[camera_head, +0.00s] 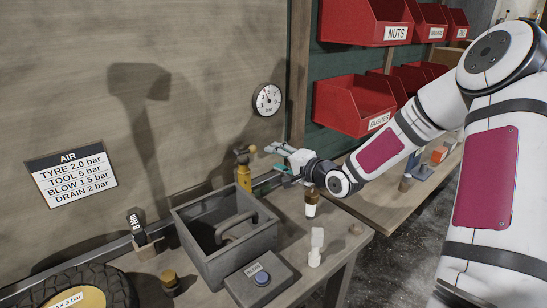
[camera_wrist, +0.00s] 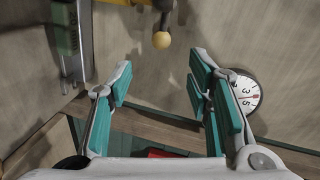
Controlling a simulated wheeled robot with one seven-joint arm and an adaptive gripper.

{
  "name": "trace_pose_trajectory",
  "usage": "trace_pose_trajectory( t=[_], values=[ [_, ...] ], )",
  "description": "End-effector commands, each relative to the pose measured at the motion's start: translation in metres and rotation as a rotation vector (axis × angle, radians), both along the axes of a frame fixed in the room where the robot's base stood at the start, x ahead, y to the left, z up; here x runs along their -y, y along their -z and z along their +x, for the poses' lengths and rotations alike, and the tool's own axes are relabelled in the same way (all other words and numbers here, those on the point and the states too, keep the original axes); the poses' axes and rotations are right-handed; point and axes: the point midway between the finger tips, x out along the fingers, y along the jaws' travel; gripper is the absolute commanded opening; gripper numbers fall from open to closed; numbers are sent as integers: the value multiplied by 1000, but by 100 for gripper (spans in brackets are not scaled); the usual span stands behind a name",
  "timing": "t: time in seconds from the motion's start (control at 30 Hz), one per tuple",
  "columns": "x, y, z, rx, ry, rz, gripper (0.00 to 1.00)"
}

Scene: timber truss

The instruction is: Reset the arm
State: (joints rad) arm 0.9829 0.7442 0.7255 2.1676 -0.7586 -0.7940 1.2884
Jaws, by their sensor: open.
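My gripper (camera_head: 277,159) is at the end of my outstretched arm, above the back of the workbench near the wall. Its two teal-padded fingers are spread apart, and the wrist view (camera_wrist: 162,75) shows nothing between the pads. In the wrist view a yellow ball-shaped knob (camera_wrist: 161,40) shows beyond the fingertips. A round pressure gauge (camera_head: 267,99) is on the wall above the gripper; in the wrist view it is partly hidden behind the right finger (camera_wrist: 246,94).
A grey open box with a handle (camera_head: 185,220) stands on the bench. Near it are a blue-button box (camera_head: 246,289), a small white item (camera_head: 316,247) and a brown-and-white item (camera_head: 311,207). Red bins (camera_head: 350,104) hang at right. A tyre (camera_head: 118,287) lies lower left.

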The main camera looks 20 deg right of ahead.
Motion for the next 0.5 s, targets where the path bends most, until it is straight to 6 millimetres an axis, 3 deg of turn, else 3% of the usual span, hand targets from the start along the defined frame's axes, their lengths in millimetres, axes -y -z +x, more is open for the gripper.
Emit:
trace_pose_trajectory(
  t=[0.5],
  values=[
    [-5,0,-2,-21,-10,-48,46]
  ],
)
